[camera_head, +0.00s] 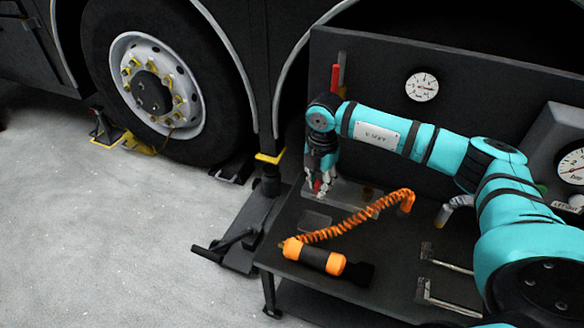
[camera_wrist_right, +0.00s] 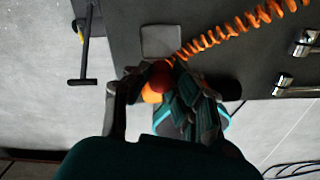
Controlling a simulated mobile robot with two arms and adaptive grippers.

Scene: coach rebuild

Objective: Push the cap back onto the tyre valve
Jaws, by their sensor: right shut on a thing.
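My right gripper (camera_head: 319,188) is over the dark bench, pointing down, with its fingers closed around a small red cap (camera_head: 317,186). In the right wrist view the cap (camera_wrist_right: 160,74) shows as a dark red round end between the fingertips (camera_wrist_right: 152,85); the fingers hide much of it. The wheel (camera_head: 155,85) with its black tyre and pale rim is at the upper left of the head view, well apart from the gripper. The tyre valve is too small to make out for certain on the rim. My left gripper is not in view.
An orange-black inflator tool (camera_head: 314,257) with a coiled orange hose (camera_head: 355,217) lies on the bench (camera_head: 400,262). A black stand (camera_head: 245,225) is between bench and wheel. A yellow chock (camera_head: 138,143) is by the tyre. Grey floor (camera_head: 110,240) is open at left.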

